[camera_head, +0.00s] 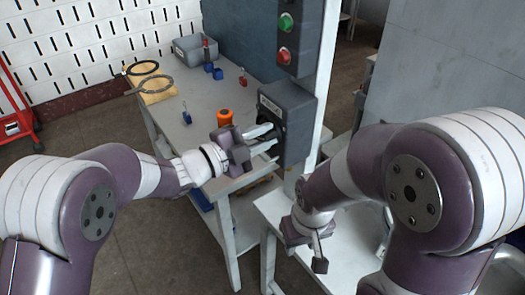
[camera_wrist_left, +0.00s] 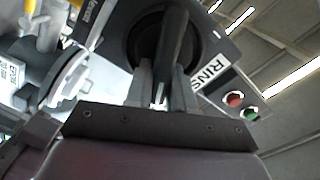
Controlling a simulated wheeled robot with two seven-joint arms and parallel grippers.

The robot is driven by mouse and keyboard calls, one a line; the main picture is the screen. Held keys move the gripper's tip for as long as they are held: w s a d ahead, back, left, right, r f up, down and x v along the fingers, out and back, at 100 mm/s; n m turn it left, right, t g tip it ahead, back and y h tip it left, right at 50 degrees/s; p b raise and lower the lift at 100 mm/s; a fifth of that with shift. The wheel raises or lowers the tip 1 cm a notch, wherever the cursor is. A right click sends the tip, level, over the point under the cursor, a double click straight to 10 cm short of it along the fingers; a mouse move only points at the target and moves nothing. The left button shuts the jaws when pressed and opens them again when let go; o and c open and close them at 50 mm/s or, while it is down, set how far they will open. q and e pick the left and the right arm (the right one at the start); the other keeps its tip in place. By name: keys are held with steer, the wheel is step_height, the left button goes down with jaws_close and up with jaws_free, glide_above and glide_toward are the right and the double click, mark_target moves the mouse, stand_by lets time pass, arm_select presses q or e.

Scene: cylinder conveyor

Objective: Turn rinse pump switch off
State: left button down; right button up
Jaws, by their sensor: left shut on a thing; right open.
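The rinse pump switch is a dark grey box (camera_head: 298,125) on a pale post, with a white label that is too small to read in the head view. In the left wrist view the label (camera_wrist_left: 211,82) reads "RINS", partly cut off. A dark bar-shaped switch handle (camera_wrist_left: 173,40) stands on a round black base in that view. My left gripper (camera_head: 272,140) reaches the front of the box, its fingers (camera_wrist_left: 163,92) shut on the handle. The handle is largely hidden in the head view. My right gripper (camera_head: 317,255) is open and empty, low over the pale table.
A control box with a green button (camera_head: 286,22) and a red button (camera_head: 284,56) is above the switch.

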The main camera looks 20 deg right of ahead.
arm_select(q)
steer(key=m+b, duration=0.1)
steer(key=b, duration=0.1)
steer(key=f+m+b, duration=0.1)
steer(key=m+b, duration=0.1)
steer(key=b, duration=0.1)
steer(key=m+b, duration=0.1)
steer(key=b, duration=0.2)
steer(key=shift+s+f+m, duration=0.15)
steer(key=shift+f+m, duration=0.1)
steer(key=shift+m, duration=0.15)
steer(key=shift+r+m+b, duration=0.1)
steer(key=shift+m+b, duration=0.4)
steer(key=c, duration=1.1)
jaws_free()
steer(key=shift+o, duration=0.2)
steer(key=v, duration=1.2)
steer(key=shift+a+b, duration=0.3)
steer(key=shift+b, duration=0.15)
